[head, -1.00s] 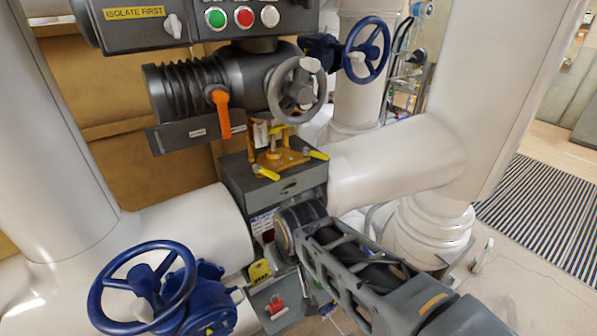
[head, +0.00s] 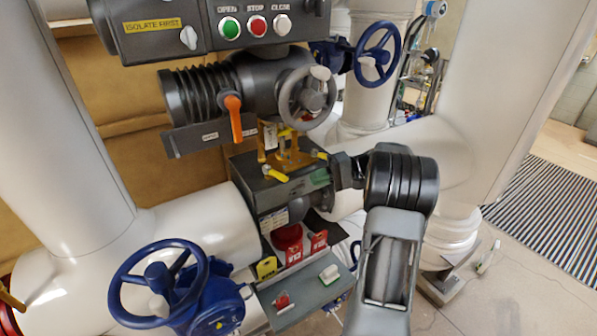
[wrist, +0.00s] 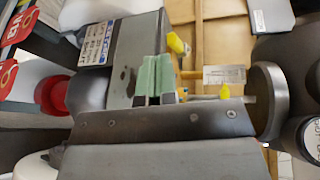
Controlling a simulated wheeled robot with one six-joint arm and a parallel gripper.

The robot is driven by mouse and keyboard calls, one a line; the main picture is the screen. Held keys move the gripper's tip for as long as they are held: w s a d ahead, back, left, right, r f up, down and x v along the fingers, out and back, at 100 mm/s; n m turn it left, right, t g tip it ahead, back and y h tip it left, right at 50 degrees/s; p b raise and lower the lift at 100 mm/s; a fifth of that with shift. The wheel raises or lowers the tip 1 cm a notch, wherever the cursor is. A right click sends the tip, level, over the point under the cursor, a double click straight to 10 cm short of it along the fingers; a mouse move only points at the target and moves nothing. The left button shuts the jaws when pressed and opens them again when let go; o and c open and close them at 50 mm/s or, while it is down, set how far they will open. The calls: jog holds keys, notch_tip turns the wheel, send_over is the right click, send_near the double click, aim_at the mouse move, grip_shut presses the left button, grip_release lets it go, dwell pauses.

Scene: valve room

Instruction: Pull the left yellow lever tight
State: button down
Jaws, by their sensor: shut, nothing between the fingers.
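The left yellow lever (head: 275,173) lies on top of the grey box (head: 270,188), near its front edge. A second yellow lever (head: 319,155) is farther back and right. My gripper (head: 321,177) is at the right end of the box top, right of the left lever and apart from it. In the wrist view, its green fingertips (wrist: 154,78) are together and empty over the box. The left lever appears as a yellow knob (wrist: 176,43) beyond the fingertips. The other lever's yellow end (wrist: 224,92) is to their right, close to my gripper body.
A grey handwheel (head: 307,96) and an orange handle (head: 233,118) are above the box. A blue handwheel (head: 158,287) stands at front left, another (head: 378,53) at back right. A shelf (head: 310,290) with red parts is below. White pipes flank the box.

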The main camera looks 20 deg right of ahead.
jog(key=d, duration=0.1)
jog(key=d+t+y, duration=0.1)
jog(key=d, duration=0.1)
jog(key=d+t, duration=0.1)
jog(key=d, duration=0.1)
jog(key=shift+w+d+y, duration=0.2)
jog(key=shift+w+y, duration=0.05)
jog(key=shift+y, duration=0.05)
jog(key=p, duration=0.3)
send_near(286, 176)
jog(key=x, duration=0.5)
jog(key=shift+w+d, duration=0.1)
jog(key=shift+w, duration=0.2)
jog(key=shift+x, duration=0.75)
jog(key=shift+f, duration=0.1)
jog(key=shift+s+a+m+t+b, duration=0.3)
jog(key=shift+m+t+b, duration=0.1)
jog(key=shift+t+b, duration=0.2)
